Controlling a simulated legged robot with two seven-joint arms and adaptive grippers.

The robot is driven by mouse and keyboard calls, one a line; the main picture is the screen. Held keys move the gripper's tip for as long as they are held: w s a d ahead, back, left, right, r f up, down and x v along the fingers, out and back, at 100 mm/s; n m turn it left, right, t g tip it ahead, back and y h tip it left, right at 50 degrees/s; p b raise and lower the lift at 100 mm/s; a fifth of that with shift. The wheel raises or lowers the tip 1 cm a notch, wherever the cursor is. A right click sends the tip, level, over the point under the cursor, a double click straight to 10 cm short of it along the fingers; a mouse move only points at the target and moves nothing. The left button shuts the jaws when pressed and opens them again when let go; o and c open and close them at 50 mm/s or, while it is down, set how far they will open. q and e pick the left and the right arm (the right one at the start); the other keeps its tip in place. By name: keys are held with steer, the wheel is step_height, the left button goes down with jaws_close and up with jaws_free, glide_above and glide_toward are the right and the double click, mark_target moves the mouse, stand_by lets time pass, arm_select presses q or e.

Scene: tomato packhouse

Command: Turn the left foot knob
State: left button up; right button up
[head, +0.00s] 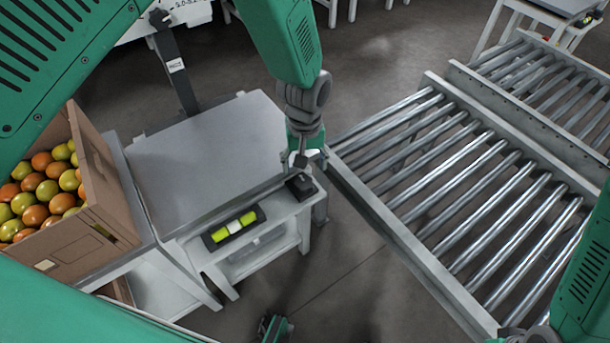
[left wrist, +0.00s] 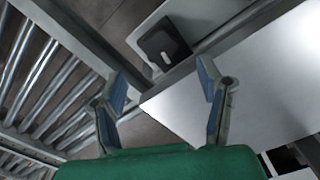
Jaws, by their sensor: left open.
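The weighing platform (head: 205,155), a pale grey plate, lies on a white stand at left of centre. In front of it is a spirit level (head: 234,226) with a yellow-green vial in a dark holder. I cannot make out the left foot knob in either view. My left gripper (head: 301,158) points down at the platform's right edge, just behind a small black block (head: 300,187). In the left wrist view the gripper (left wrist: 165,92) is open, with the platform's corner (left wrist: 200,105) seen between and beyond its fingers. The black block (left wrist: 163,45) lies beyond them.
A roller conveyor (head: 345,185) stands close on the right, with a narrow floor gap beside the stand. A cardboard box (head: 100,180) of red, orange and green tomatoes stands at the left. A dark post (head: 176,72) rises behind the platform.

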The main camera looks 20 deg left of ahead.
mark_target(305, 183)
arm_select(q)
step_height(305, 183, up, 4)
steer(key=shift+f, duration=0.1)
stand_by(0.6)
